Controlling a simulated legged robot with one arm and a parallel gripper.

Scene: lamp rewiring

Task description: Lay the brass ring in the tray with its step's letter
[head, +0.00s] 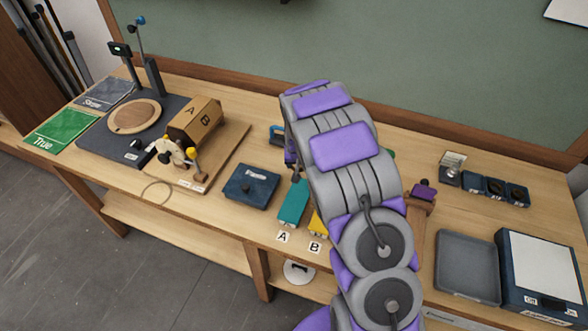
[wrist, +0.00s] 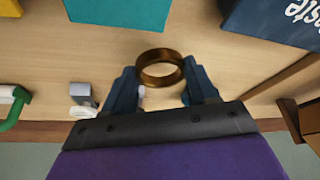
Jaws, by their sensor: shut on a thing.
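My gripper (wrist: 161,72) is shut on the brass ring (wrist: 160,81), which sits between its two blue fingertips in the wrist view. The ring is over the wooden tabletop; its height is hard to judge. A teal tray (head: 293,203) has a letter A card (head: 282,237) in front of it. A yellow tray (head: 317,224), partly hidden by my arm, has a letter B card (head: 314,247) in front. In the wrist view the teal tray (wrist: 118,12) is at the top and a yellow corner (wrist: 10,8) at top left. The ring is not visible in the head view.
A dark blue waste box (head: 250,186) stands left of the teal tray and shows in the wrist view (wrist: 275,22). A grey tray (head: 467,268) lies right. A green handle (wrist: 14,108) is nearby.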

